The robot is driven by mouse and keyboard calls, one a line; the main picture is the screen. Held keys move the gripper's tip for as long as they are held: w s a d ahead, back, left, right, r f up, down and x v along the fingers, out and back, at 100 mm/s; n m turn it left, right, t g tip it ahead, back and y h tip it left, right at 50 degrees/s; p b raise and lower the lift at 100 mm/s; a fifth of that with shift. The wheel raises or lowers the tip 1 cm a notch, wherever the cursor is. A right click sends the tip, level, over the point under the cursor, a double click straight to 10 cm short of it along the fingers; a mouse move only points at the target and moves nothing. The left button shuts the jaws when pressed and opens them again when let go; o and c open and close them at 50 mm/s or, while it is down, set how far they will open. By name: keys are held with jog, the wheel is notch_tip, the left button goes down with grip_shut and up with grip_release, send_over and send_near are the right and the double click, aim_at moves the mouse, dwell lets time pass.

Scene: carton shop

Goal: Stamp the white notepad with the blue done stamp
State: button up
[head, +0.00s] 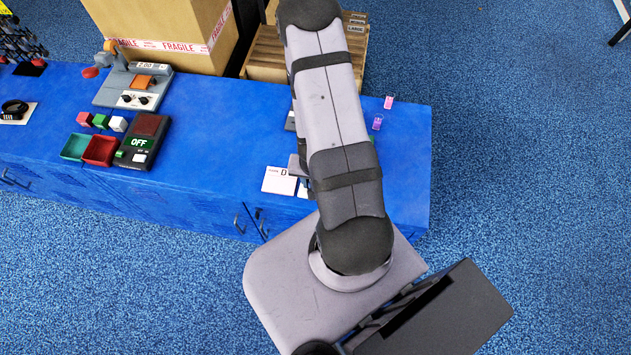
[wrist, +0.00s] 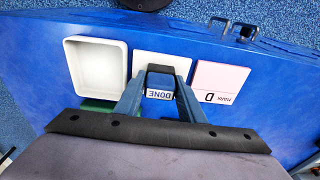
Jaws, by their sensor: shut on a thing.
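My gripper (wrist: 160,78) is shut on the blue done stamp, whose white label (wrist: 160,94) reads DONE between the fingers in the wrist view. The white notepad (wrist: 162,59) lies flat beyond the fingertips, partly covered by them. I cannot tell whether the stamp touches it. In the head view my arm hides the stamp and most of the notepad; a white sliver (head: 303,191) shows beside the gripper. A pale pink pad (wrist: 220,78) marked D lies to the right of the notepad in the wrist view.
A white open tray (wrist: 96,64) lies left of the notepad in the wrist view, with a green thing (wrist: 97,104) near it. Two small pink and purple items (head: 389,102) lie at right.

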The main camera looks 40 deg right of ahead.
jog(key=shift+s, duration=0.1)
jog(key=shift+r+p, duration=3.1)
jog(key=shift+r, duration=0.4)
